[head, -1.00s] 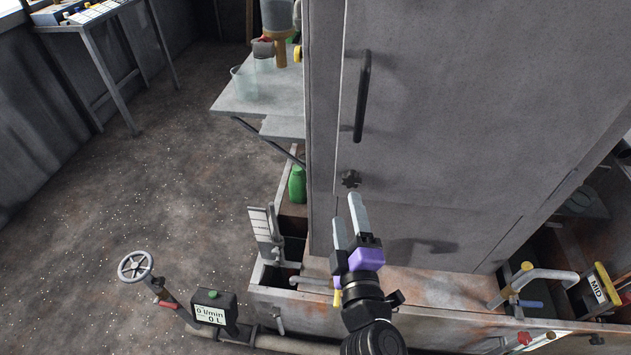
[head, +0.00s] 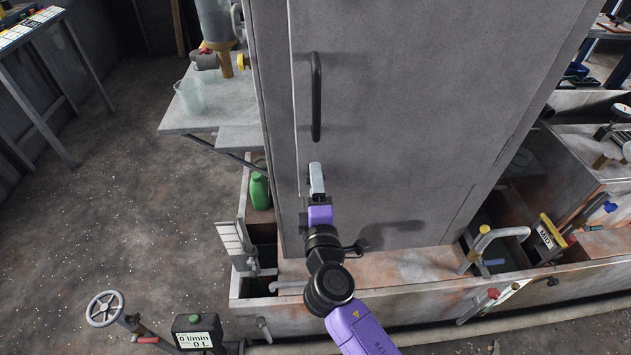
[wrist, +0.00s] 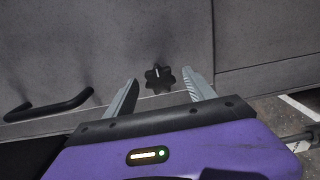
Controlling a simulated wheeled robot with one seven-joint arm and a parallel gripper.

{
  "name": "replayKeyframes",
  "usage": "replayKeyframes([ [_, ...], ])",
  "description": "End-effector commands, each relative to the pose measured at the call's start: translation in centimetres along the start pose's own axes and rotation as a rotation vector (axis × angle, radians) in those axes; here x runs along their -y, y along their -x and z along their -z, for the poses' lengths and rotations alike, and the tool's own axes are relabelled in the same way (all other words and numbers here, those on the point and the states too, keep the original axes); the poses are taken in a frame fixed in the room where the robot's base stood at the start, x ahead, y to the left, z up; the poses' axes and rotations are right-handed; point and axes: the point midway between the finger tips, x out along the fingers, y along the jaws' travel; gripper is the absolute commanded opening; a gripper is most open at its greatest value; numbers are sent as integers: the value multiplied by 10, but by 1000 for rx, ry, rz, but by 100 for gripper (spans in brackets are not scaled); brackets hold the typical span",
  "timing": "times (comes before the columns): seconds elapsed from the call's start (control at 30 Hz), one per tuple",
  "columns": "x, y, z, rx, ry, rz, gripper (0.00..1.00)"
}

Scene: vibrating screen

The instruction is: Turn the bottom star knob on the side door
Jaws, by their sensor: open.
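The black star knob (wrist: 159,78) sits on the grey side door (head: 400,130), near a door seam. In the wrist view it lies ahead of and between the two spread fingers of my gripper (wrist: 160,92), apart from both. In the head view my gripper (head: 317,180) is in front of the lower left part of the door and hides the knob. My gripper is open and empty.
A black bar handle (head: 316,97) is on the door above my gripper and shows at the left in the wrist view (wrist: 48,103). A green bottle (head: 260,190) and a shelf with a beaker (head: 190,95) are to the left. Rusty trough edges run below.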

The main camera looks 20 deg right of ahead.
Motion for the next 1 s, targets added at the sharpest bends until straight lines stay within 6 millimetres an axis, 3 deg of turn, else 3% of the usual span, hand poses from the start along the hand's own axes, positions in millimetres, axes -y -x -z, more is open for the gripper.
replayKeyframes([
  [0.33,0,-5,0,-1,-1,0,63],
  [0.63,0,-5,0,-1,-1,0,4],
  [1.0,3,-4,0,0,-64,0,3],
])
